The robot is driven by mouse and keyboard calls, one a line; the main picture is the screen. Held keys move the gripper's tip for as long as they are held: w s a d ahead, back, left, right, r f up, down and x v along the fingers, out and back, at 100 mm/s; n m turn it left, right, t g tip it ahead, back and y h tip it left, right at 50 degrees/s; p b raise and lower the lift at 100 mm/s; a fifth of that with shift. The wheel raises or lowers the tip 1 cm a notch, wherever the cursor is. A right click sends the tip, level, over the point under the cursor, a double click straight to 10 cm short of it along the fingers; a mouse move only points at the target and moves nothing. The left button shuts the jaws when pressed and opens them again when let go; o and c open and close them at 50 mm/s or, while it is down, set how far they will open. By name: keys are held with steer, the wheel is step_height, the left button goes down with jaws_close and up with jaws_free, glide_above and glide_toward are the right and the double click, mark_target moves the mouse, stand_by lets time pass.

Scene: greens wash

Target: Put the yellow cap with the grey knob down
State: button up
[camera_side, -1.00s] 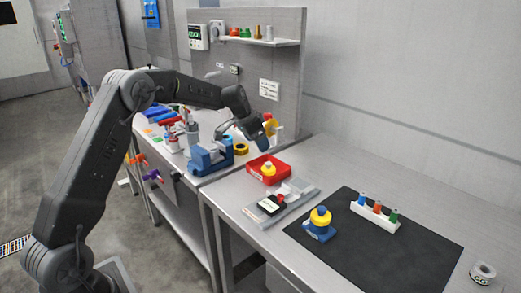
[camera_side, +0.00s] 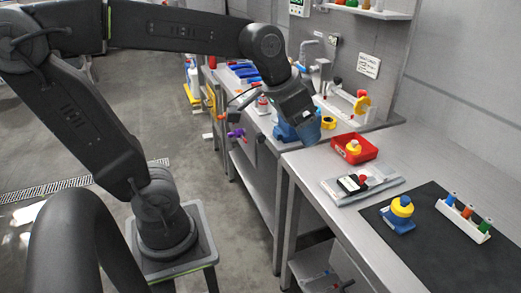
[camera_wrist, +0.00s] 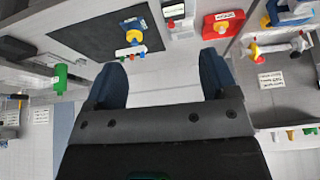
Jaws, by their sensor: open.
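A yellow cap (camera_side: 353,147) sits in a red tray (camera_side: 371,151) on the steel bench; it also shows in the wrist view (camera_wrist: 221,25). A second yellow piece (camera_side: 402,206) is on a blue block (camera_side: 397,222) on the dark mat. The knobs are too small for me to tell which piece has the grey one. My gripper (camera_side: 309,132) is above the bench's left part, to the left of the red tray in the side view. In the wrist view its blue fingers (camera_wrist: 164,75) are apart with nothing between them.
A white rack (camera_side: 464,219) of coloured pieces stands on the mat. A yellow ring (camera_side: 328,121) and a tap-like fitting (camera_side: 313,58) are near my gripper. The mat's front is clear.

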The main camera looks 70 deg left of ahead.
steer(key=s+d+f, duration=0.1)
steer(key=s+f, duration=0.2)
steer(key=s, duration=0.5)
steer(key=shift+s+d+f+n, duration=0.15)
steer(key=shift+s+d+n, duration=0.15)
steer(key=shift+s+d, duration=0.1)
